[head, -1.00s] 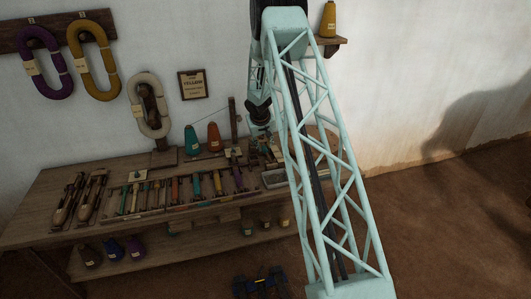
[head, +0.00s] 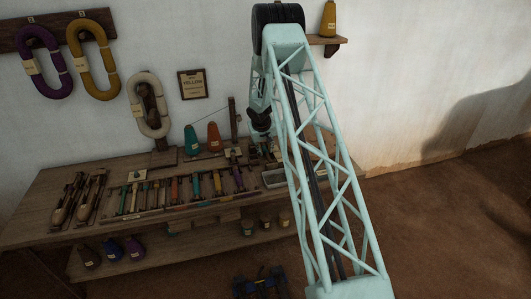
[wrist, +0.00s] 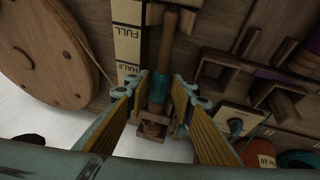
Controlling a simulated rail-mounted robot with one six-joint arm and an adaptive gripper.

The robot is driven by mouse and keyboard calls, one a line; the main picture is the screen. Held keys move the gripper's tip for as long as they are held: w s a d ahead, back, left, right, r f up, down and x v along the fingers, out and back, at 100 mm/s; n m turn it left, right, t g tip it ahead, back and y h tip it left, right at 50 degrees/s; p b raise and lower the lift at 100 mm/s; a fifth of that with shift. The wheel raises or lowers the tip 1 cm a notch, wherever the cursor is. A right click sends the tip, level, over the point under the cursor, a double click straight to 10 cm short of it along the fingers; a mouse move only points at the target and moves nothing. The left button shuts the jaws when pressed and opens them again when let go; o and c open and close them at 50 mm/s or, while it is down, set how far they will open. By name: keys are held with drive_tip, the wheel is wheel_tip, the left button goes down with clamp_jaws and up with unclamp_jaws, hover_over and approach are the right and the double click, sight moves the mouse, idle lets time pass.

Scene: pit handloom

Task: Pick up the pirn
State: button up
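The pirn (wrist: 159,88) is in the middle of the wrist view, a slim wooden stick with a band of teal yarn on it. It is in line with a small wooden block (wrist: 152,128) below it in the picture. My gripper (wrist: 160,84) has its two yellow-padded fingers on either side of the teal band. The fingers look apart, with narrow gaps beside the pirn; I cannot tell whether either one touches it. In the head view my gripper is small and dark at the bench's right end, and the pirn there is too small to make out.
A FULL/HALF gauge strip (wrist: 128,45) stands left of the pirn, beside a large wooden wheel (wrist: 58,58). Wooden racks (wrist: 230,68) and a labelled orange spool (wrist: 260,158) are at right. The bench (head: 60,196) holds a row of colored pirns and two cones.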

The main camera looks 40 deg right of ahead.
sight(266, 149)
drive_tip(key=shift+c, duration=0.5)
drive_tip(key=c, duration=0.5)
drive_tip(key=shift+r, duration=0.1)
drive_tip(key=shift+r+p, duration=0.65)
drive_tip(key=shift+r, duration=1.1)
drive_tip(key=shift+s+a+f+b, duration=0.1)
drive_tip(key=shift+s+a+b, duration=0.3)
drive_tip(key=shift+s, duration=0.25)
drive_tip(key=s+a+b, duration=0.1)
drive_tip(key=s+a, duration=0.1)
drive_tip(key=s+a+b, duration=0.1)
drive_tip(key=s+b, duration=0.1)
drive_tip(key=s, duration=0.1)
drive_tip(key=s+a+r+b, duration=0.1)
drive_tip(key=s+a, duration=0.1)
drive_tip(key=s, duration=0.1)
drive_tip(key=shift+s+a+b, duration=0.1)
drive_tip(key=shift+a+b, duration=0.25)
drive_tip(key=shift+s+a+r, duration=0.15)
drive_tip(key=shift+s+a, duration=0.5)
drive_tip(key=shift+s, duration=0.25)
drive_tip(key=shift+s+a+r, duration=0.1)
drive_tip(key=shift+s+a, duration=0.5)
drive_tip(key=shift+s, duration=0.3)
